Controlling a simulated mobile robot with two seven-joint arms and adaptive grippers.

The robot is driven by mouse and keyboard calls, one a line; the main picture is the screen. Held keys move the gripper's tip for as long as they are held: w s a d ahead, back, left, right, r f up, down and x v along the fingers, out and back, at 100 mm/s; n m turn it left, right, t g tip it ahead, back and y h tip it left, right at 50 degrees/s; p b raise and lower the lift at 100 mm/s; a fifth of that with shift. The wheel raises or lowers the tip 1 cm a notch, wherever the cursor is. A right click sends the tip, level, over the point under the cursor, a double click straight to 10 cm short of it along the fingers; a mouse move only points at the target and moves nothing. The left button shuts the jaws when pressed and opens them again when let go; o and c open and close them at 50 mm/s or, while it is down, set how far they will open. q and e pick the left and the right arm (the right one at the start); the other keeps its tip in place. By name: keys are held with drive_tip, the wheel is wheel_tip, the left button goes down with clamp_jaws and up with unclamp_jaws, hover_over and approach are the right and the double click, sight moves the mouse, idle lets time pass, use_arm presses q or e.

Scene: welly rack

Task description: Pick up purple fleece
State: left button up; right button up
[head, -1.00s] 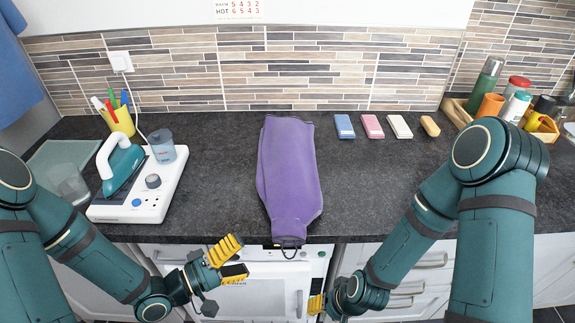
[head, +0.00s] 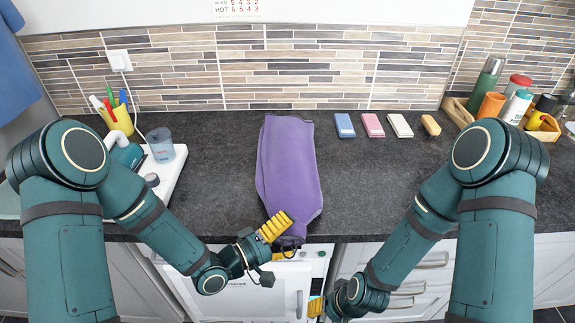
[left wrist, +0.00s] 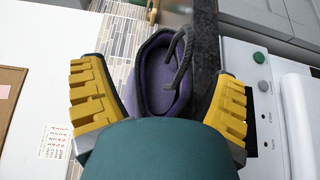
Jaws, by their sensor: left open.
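The purple fleece (head: 288,172) lies folded lengthwise on the dark worktop. Its narrow near end hangs over the front edge, with a dark loop at the tip. My left gripper (head: 279,240) is at that near end, its yellow fingers open. In the left wrist view the fleece's end (left wrist: 158,78) and dark loop show between the spread fingers of the left gripper (left wrist: 160,100); I see no grip on it. My right gripper (head: 316,307) is low in front of the cupboards, right of the fleece; only part of its yellow fingers shows.
Several coloured blocks, one blue (head: 344,125), lie at the back right. An iron (head: 125,152) and a blue-grey cup (head: 160,145) are at left, partly behind my arm. A wooden tray (head: 455,110) holds bottles at right.

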use_arm(q)
drive_tip(key=c, duration=1.5)
drive_tip(key=shift+o, duration=0.2)
drive_tip(key=shift+r, duration=0.1)
